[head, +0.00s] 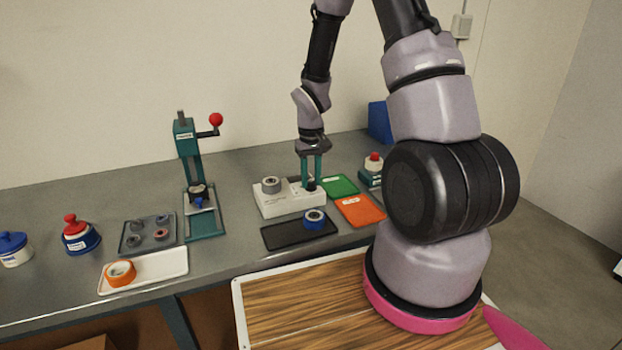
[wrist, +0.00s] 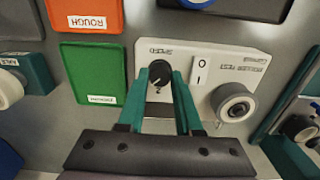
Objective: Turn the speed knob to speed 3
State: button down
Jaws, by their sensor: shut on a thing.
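The black speed knob (wrist: 158,73) sits on the top of a white control box (wrist: 218,62), beside an upside-down label that appears to read SPEED. A pale pointer mark shows on the knob, but the numbers around it are too small to read. My gripper (wrist: 163,82) points down with its teal fingers on either side of the knob, shut on it. In the head view my gripper (head: 311,184) reaches down to the right part of the white box (head: 275,203), and its fingers mostly hide the knob.
A green tray (head: 340,187) and an orange tray (head: 360,210) lie to the right. A black tray (head: 285,236) with a blue roll (head: 314,222) lies in front. A teal press (head: 188,150) stands left.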

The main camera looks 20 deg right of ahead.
aim_at(311, 182)
jog(key=c, duration=0.6)
grip_release()
notch_tip(311, 182, up, 11)
jog(key=shift+f, duration=0.1)
